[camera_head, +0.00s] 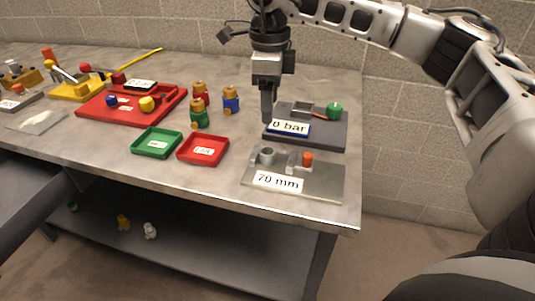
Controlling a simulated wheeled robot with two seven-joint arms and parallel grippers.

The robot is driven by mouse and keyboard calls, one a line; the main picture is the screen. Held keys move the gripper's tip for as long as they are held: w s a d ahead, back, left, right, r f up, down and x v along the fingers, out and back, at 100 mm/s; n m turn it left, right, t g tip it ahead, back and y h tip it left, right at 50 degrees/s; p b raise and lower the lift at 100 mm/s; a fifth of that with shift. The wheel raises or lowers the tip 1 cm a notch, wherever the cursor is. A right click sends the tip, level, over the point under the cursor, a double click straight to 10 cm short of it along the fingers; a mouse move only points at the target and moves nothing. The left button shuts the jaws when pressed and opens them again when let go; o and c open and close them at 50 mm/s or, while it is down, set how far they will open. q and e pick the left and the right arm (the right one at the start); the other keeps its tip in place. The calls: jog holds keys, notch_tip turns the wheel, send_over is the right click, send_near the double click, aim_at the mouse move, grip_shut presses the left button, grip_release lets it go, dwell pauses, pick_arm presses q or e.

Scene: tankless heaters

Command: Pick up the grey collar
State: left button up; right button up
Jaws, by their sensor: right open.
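A grey collar (266,155), a short ring-like cylinder, stands on the flat grey plate (325,184) labelled "70 mm", at the plate's back left. An orange peg (307,159) stands to its right on the same plate. My right gripper (267,119) points straight down above and behind the collar, in front of the left part of the dark "0 bar" block in the picture. Its jaws are seen edge-on, are open and hold nothing visible. It is apart from the collar. My left gripper is not in view.
The dark block (335,132) carries a green knob (334,111) and a "0 bar" label. A green tray (157,142) and a red tray (203,149) lie left of the plate. Several capped fittings (199,113) stand behind them. The table's right edge is close to the plate.

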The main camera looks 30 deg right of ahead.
send_over(268, 151)
notch_tip(268, 151, down, 7)
jog(key=shift+s+r+p, duration=0.1)
jog(key=shift+s+p, duration=0.05)
jog(key=shift+p, duration=0.15)
jog(key=shift+w+f+p, duration=0.2)
jog(key=shift+f+p, duration=0.45)
jog(key=shift+f, duration=2.15)
jog(key=c, duration=1.1)
